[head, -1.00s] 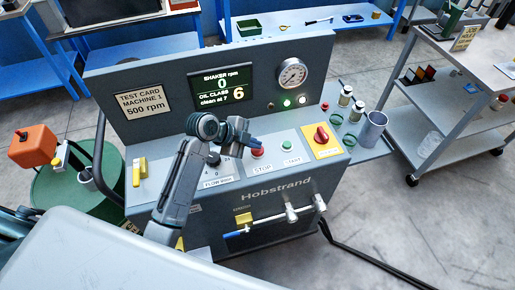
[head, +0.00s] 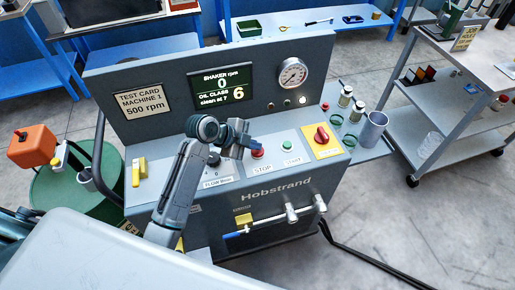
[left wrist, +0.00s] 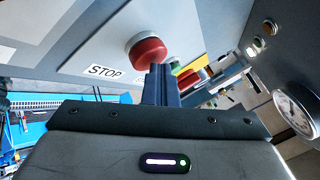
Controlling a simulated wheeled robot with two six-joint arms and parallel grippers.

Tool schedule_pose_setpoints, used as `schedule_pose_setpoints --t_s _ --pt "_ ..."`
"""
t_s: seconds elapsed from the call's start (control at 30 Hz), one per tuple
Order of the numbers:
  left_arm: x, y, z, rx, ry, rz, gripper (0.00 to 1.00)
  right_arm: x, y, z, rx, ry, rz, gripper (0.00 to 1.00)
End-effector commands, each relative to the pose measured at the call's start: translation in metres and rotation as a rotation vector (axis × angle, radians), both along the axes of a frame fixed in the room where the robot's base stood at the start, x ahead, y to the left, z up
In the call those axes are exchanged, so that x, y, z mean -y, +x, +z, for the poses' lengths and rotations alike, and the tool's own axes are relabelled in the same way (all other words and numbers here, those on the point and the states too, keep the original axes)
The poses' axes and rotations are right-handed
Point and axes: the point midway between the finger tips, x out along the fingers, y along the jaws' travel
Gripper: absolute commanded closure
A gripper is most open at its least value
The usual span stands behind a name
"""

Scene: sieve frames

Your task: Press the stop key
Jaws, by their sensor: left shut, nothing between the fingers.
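The red stop key (head: 257,153) stands on the sloped panel of the grey machine, above a STOP label (head: 262,169). My left gripper (head: 254,141) is shut and empty, with its fingertips just above and behind the key in the head view. My right gripper is not in view.
A green start key (head: 287,145) and a red knob on a yellow plate (head: 322,135) sit to the right. The display (head: 221,86) reads shaker rpm 0, oil class 6. One white lamp (head: 302,100) is lit. Jars and a grey cup (head: 372,130) stand on the side shelf.

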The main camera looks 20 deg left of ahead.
Motion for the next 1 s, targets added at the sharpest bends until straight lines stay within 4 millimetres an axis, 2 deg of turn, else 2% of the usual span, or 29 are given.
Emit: schedule_pose_setpoints --t_s 0.33,0.73,1.0 --pt "0.0 0.0 0.017 -0.001 0.001 0.001 1.0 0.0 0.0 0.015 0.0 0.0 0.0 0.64" --pt "0.0 0.0 0.019 0.0 0.0 0.0 1.0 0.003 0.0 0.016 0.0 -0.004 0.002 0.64" --pt "0.0 0.0 0.043 0.0 0.0 0.0 1.0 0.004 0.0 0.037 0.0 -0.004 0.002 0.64"
